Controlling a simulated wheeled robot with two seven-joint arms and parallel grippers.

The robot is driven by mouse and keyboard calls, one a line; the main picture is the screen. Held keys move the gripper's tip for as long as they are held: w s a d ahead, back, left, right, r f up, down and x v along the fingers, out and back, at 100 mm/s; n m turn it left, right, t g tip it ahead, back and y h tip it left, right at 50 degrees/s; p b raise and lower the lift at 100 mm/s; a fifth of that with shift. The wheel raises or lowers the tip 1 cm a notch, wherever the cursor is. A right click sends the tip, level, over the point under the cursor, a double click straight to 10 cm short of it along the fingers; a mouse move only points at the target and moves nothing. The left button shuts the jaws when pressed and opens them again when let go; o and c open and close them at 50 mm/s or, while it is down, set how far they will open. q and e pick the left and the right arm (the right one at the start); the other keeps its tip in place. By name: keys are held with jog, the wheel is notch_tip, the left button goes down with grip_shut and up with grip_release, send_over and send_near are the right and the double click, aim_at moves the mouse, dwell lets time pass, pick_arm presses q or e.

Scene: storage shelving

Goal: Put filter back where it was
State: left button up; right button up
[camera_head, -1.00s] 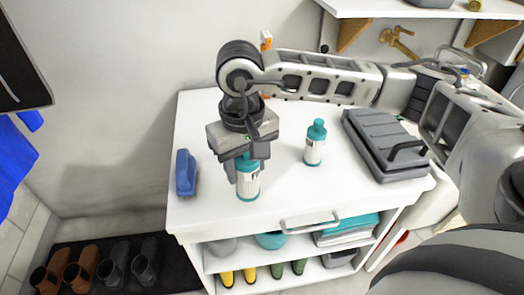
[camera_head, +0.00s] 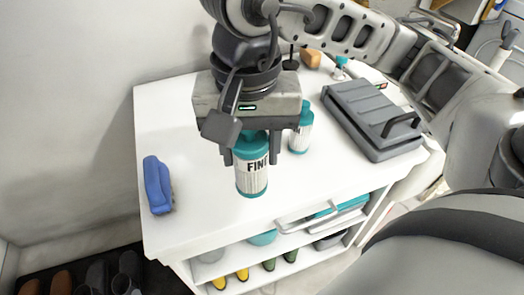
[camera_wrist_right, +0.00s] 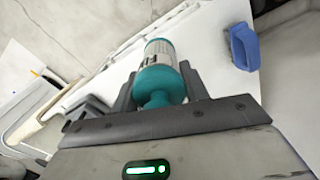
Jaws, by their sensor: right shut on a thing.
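A white and teal filter (camera_head: 252,178), with lettering that begins "FIN", is upright between the fingers of my right gripper (camera_head: 252,152) in the head view. The gripper comes down from above and is shut on it. In the right wrist view the filter (camera_wrist_right: 159,62) also lies between the two fingers (camera_wrist_right: 158,85). I cannot tell whether its base touches the white tabletop (camera_head: 200,205). A second teal and white filter (camera_head: 301,132) stands on the tabletop behind and to the right, partly hidden by the gripper. My left gripper is not in view.
A blue brush-like object (camera_head: 157,185) stands at the tabletop's left edge. A grey case (camera_head: 370,120) lies at the right. Shelves below hold several boots (camera_head: 243,274) and folded items. The tabletop's front left is clear.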

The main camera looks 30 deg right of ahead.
jog(key=shift+s+d+r+m, duration=0.1)
jog(key=shift+s+d+m, duration=0.05)
jog(key=shift+s+m, duration=0.3)
jog(key=shift+s+d+r+m, duration=0.1)
jog(key=shift+s+m, duration=0.25)
jog(key=shift+s, duration=0.15)
jog(key=shift+w+d+f+b, duration=0.15)
jog(key=shift+w+d+f, duration=1)
jog(key=shift+w+f, duration=0.9)
jog(key=shift+w+d+f+b, duration=0.2)
jog(key=shift+w+d+f, duration=1)
jog(key=shift+w+f, duration=0.85)
jog(key=shift+w+d+f+b, duration=0.15)
jog(key=shift+w+d+f, duration=1)
jog(key=shift+w+f, duration=0.9)
jog(key=shift+s+f, duration=0.25)
jog(key=shift+f, duration=0.15)
jog(key=o, duration=1.1)
